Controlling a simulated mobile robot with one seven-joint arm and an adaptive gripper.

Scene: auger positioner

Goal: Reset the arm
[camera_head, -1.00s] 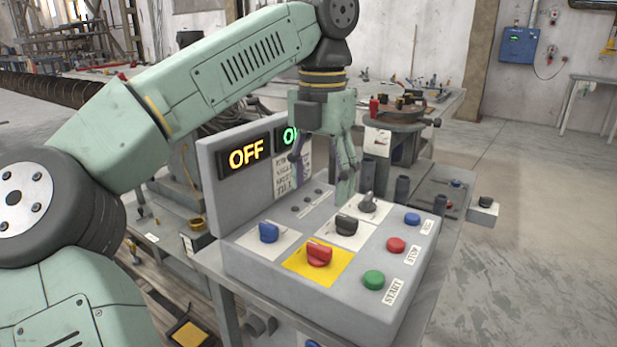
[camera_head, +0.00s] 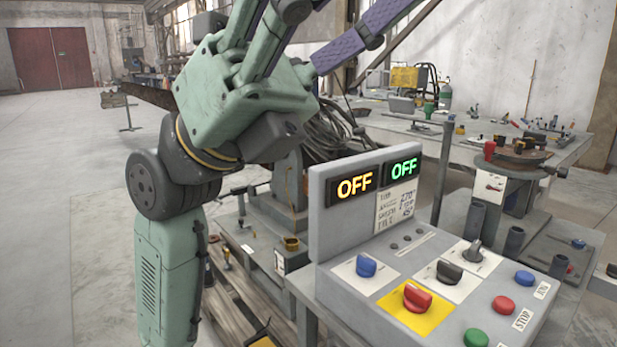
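My arm is folded up on the left of the head view. My gripper (camera_head: 305,35) is raised near the camera, its fingers pointing up and out of the top edge. Its green and purple fingers spread apart with nothing seen between them; the tips are cut off. It is up and left of the control panel (camera_head: 375,310), touching none of it. The panel has a blue knob (camera_head: 366,266), a red knob on yellow (camera_head: 417,298), a black knob (camera_head: 449,272) and a grey lever switch (camera_head: 474,251). Two displays read OFF, one orange (camera_head: 354,186), one green (camera_head: 403,169).
Blue (camera_head: 524,278), red (camera_head: 503,305) and green (camera_head: 476,338) buttons sit on the panel's right side. Behind it are a cluttered workbench (camera_head: 400,125) and a round turntable stand (camera_head: 520,152). Open concrete floor (camera_head: 50,200) lies at the left.

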